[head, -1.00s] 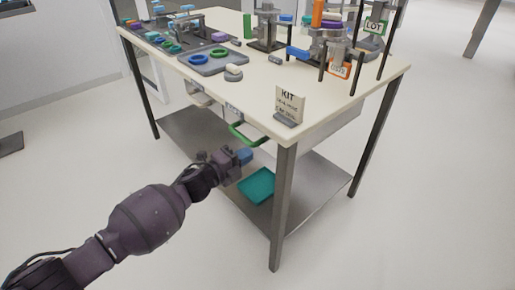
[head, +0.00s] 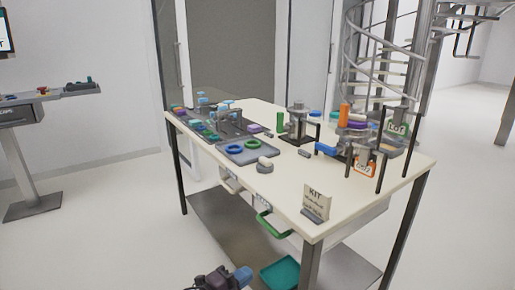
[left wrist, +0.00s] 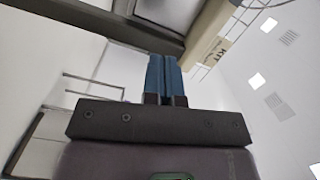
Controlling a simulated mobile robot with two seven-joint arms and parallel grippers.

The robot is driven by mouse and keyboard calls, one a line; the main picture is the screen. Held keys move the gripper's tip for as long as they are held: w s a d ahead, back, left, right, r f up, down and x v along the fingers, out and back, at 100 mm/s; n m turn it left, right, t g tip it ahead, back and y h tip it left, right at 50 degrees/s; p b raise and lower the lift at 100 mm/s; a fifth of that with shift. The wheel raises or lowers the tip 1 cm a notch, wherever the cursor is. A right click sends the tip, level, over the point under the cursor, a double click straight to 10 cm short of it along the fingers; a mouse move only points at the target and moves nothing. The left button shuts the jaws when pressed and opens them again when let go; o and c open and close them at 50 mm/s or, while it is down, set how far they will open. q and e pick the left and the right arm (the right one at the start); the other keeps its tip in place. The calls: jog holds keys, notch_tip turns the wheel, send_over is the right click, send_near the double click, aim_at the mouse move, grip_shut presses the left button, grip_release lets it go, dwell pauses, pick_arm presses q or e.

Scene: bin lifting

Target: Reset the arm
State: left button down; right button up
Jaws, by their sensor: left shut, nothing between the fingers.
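My left gripper (head: 243,276) shows at the bottom of the head view, low in front of the table, below the tabletop edge. In the left wrist view its two blue fingers (left wrist: 164,78) are pressed together with nothing between them. It touches nothing that I can see. Most of my left arm is out of the head view. My right gripper is not in view.
A white worktable (head: 290,193) carries ring trays, fixtures and a KIT sign (head: 316,203). A green drawer handle (head: 270,226) sticks out at its front. A teal bin (head: 282,274) lies on the lower shelf (head: 225,222). A console (head: 40,110) stands left. Floor between is clear.

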pick_arm(q)
jog(key=s+a+n+y+p, duration=0.3)
jog(key=s+a+n, duration=0.5)
jog(key=s, duration=0.5)
jog(key=s+a+f+n+y+p, duration=0.1)
jog(key=s+a+n+y, duration=0.5)
jog(key=s, duration=0.7)
jog(key=s+a+n+y+p, duration=0.4)
jog(key=s+a+n, duration=0.6)
jog(key=s, duration=0.3)
jog(key=shift+f+g+y+p, duration=0.15)
jog(key=shift+g+y+p, duration=0.2)
jog(key=shift+g+y, duration=0.05)
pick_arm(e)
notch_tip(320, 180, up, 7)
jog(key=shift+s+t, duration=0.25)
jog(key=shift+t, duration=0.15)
